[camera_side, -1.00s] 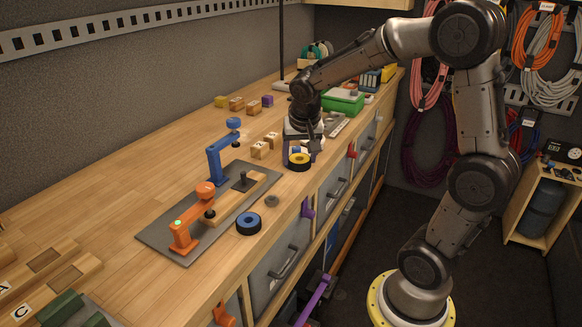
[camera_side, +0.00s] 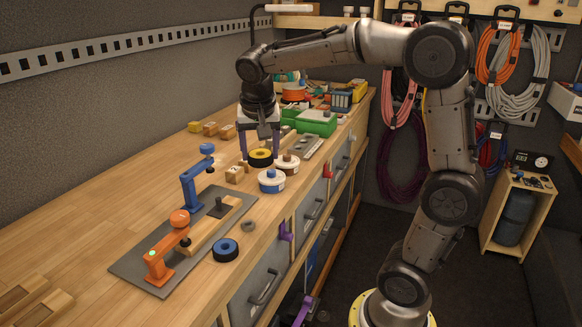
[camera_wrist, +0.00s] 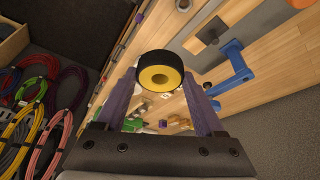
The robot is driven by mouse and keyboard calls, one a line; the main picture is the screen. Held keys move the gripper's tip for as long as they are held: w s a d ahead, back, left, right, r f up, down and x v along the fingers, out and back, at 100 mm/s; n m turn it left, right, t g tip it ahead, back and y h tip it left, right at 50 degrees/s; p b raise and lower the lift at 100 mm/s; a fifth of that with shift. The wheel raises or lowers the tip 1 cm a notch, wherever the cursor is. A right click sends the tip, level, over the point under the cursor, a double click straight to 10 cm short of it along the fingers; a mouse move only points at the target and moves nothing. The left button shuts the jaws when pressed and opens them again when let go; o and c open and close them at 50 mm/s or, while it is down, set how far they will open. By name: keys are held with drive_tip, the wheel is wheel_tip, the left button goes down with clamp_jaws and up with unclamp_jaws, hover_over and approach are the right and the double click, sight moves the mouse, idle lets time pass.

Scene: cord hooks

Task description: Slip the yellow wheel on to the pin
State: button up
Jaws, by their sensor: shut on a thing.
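The yellow wheel (camera_side: 261,158), a black ring with a yellow centre, is between the two purple fingers of my gripper (camera_side: 259,150), which is shut on it. It appears raised above the bench. In the wrist view the wheel (camera_wrist: 160,76) sits between the fingertips, its yellow face toward the camera. The dark upright pin (camera_side: 221,203) stands on a square base on a wooden block, nearer the side camera than the wheel and apart from it. The pin's dark base (camera_wrist: 210,32) shows at the upper right of the wrist view; nothing is around the pin.
A blue clamp (camera_side: 192,180) and an orange clamp (camera_side: 165,250) stand on the grey plate (camera_side: 140,272) beside the pin. A black-and-blue wheel (camera_side: 225,250) lies near the bench edge. A blue-and-white spool (camera_side: 271,182) stands close to my gripper.

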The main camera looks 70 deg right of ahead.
hover_over(218, 200)
drive_tip(key=s+d, duration=0.2)
drive_tip(key=f, duration=0.2)
drive_tip(key=w+a+f, duration=0.1)
drive_tip(key=w+a+f+n, duration=0.1)
drive_tip(key=shift+f+t, duration=0.3)
drive_tip(key=shift+f, duration=2.7)
drive_tip(key=shift+f, duration=2.1)
drive_tip(key=o, duration=1.4)
drive_tip(key=shift+r, duration=3.55)
